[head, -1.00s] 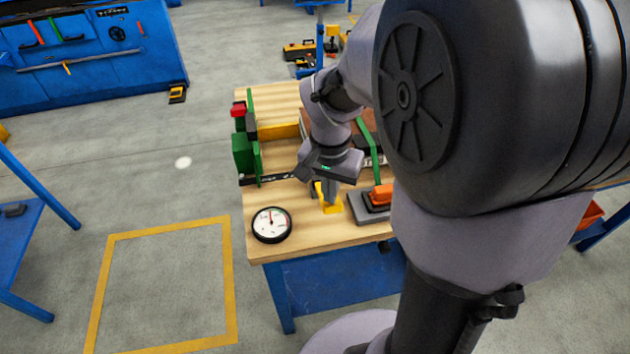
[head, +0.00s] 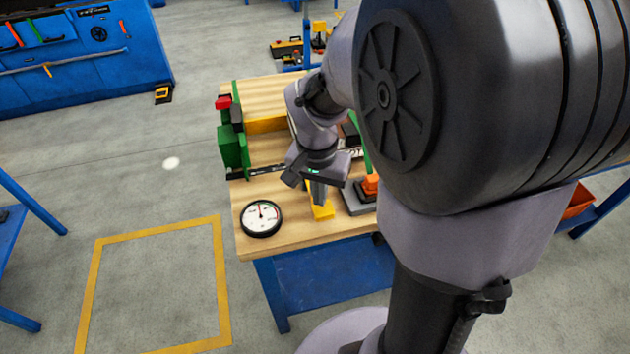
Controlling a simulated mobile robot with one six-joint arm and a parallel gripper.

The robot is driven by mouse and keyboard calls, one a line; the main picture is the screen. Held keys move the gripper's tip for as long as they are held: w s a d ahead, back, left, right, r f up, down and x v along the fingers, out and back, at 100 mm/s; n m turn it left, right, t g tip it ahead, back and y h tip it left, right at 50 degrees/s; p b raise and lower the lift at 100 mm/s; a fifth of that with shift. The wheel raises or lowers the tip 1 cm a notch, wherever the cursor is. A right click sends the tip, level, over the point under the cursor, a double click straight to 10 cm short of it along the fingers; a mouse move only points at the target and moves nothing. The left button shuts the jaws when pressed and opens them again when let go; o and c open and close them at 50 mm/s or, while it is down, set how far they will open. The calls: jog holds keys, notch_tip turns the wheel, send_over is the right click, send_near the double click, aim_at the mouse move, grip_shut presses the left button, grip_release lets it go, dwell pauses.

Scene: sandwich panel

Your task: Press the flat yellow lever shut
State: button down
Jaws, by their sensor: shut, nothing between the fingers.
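The yellow lever (head: 322,212) is on the wooden bench top, near its front edge. Only its near end shows; my gripper hides the rest. My gripper (head: 318,200) points down right over it, its fingers shut with nothing between them. The fingertips look to be at or just above the lever, and I cannot tell whether they touch it. How far the lever is tilted is hidden.
A round dial gauge (head: 261,218) lies left of my gripper on the bench (head: 290,236). A grey block with an orange top (head: 371,184) stands close on the right. A green clamp (head: 231,146) and a yellow bar (head: 266,125) are farther back. Bare wood lies between gauge and lever.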

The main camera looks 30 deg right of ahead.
jog(key=shift+s+a+r, duration=0.25)
jog(key=shift+s+a, duration=0.2)
jog(key=shift+a, duration=0.05)
jog(key=shift+s+a+r, duration=0.2)
jog(key=shift+s+a, duration=0.2)
jog(key=shift+a, duration=0.1)
jog(key=shift+w, duration=0.1)
notch_tip(320, 180, up, 17)
jog(key=s+a+p, duration=0.1)
jog(key=p, duration=0.8)
jog(key=shift+r, duration=0.15)
jog(key=shift+s+a, duration=0.1)
jog(key=s+a+r+n+t+y, duration=0.2)
jog(key=s+a+n+t, duration=0.3)
jog(key=s+a, duration=0.3)
jog(key=a+y, duration=0.1)
jog(key=a, duration=0.2)
jog(key=shift+s+a+r+n, duration=0.2)
jog(key=shift+s+a+n, duration=0.05)
jog(key=shift+s+n, duration=0.1)
